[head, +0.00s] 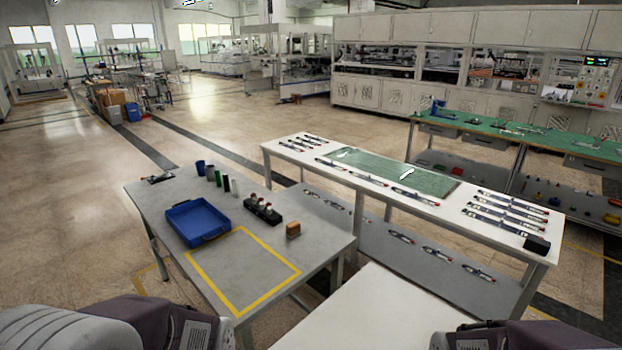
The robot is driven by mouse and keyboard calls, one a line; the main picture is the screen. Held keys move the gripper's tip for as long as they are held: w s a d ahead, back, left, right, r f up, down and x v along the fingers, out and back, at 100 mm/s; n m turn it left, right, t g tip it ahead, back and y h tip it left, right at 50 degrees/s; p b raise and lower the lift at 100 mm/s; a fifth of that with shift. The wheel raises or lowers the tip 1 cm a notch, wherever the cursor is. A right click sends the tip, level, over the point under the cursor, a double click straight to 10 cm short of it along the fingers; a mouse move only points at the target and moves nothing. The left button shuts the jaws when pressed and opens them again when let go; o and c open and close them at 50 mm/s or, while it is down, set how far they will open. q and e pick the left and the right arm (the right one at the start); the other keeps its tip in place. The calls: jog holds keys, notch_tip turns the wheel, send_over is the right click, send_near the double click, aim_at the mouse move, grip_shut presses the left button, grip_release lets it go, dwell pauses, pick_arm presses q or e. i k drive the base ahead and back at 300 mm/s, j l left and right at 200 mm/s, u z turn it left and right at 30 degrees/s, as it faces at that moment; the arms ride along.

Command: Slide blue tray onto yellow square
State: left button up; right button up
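The blue tray (183,227) is a shallow, empty rectangular tray on the grey table (148,205). It lies on the far-left part of the tabletop, with its near right corner at the yellow outline; I cannot tell whether it overlaps the tape. The yellow square (270,242) is a taped outline on the near part of the same table, and its inside is bare. Neither of my grippers shows. Only parts of my arms are visible at the bottom left and bottom right edges, away from the tray.
Right of the tray stand several small cylinders (226,183), a black holder (262,210) and a brown block (293,230). A blue cup (201,167) is behind it. A white bench (290,150) with several tools and a green mat (390,175) stands behind.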

aim_at(197, 222)
jog(key=j, duration=0.25)
jog(key=k+j+u, duration=0.1)
jog(key=j, duration=0.2)
jog(key=i+j+u, duration=0.1)
jog(key=j, duration=0.3)
jog(key=i+j+u, duration=0.1)
jog(key=j, duration=0.3)
jog(key=i+j+u, duration=0.1)
jog(key=i+j, duration=0.35)
jog(key=j, duration=0.25)
jog(key=i+j+u, duration=0.15)
jog(key=j, duration=0.25)
jog(key=i+l+u, duration=0.1)
jog(key=i+u, duration=0.25)
jog(key=i, duration=0.85)
